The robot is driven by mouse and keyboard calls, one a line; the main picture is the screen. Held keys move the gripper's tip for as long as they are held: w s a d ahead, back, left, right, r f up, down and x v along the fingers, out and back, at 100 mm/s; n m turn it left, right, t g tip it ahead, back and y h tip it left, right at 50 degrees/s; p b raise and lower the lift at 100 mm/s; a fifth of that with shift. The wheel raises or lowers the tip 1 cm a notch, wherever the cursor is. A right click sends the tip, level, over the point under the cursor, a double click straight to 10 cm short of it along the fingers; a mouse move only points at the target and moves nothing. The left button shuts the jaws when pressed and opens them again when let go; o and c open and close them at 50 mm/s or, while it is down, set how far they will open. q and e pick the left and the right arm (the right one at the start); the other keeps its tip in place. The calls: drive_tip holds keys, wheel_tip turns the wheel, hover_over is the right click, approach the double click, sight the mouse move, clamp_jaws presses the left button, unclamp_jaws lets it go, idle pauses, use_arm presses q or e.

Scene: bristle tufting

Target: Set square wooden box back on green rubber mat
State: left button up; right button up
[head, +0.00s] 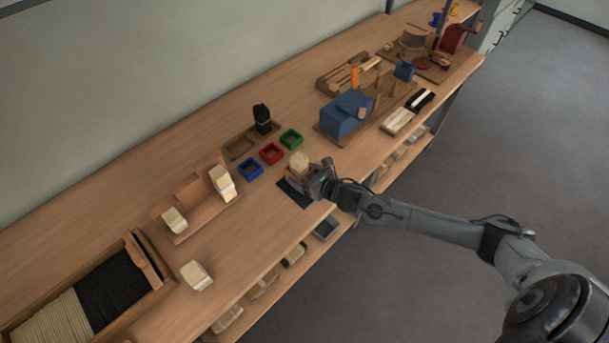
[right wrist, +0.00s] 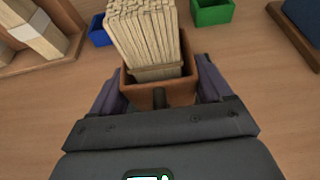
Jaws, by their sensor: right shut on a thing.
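The square wooden box (right wrist: 160,92) is reddish brown and holds an upright bundle of pale bristles (right wrist: 150,35). My right gripper (right wrist: 158,85) is shut on the box, with one finger on each side. In the head view, my right gripper (head: 312,182) reaches in from the right, and the pale bundle (head: 299,163) shows at its tip. The dark green rubber mat (head: 293,194) lies on the bench just below and left of the gripper, partly hidden by it. I cannot tell whether the box touches the mat. My left gripper is not in view.
Small blue (head: 250,169), red (head: 271,154) and green (head: 291,139) trays sit behind the mat. A wooden rack with pale blocks (head: 193,203) stands to the left. A blue machine (head: 346,114) stands to the right. The bench's front edge is close to the mat.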

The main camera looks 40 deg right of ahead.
drive_tip(key=o, duration=1.1)
drive_tip(key=shift+f, duration=0.1)
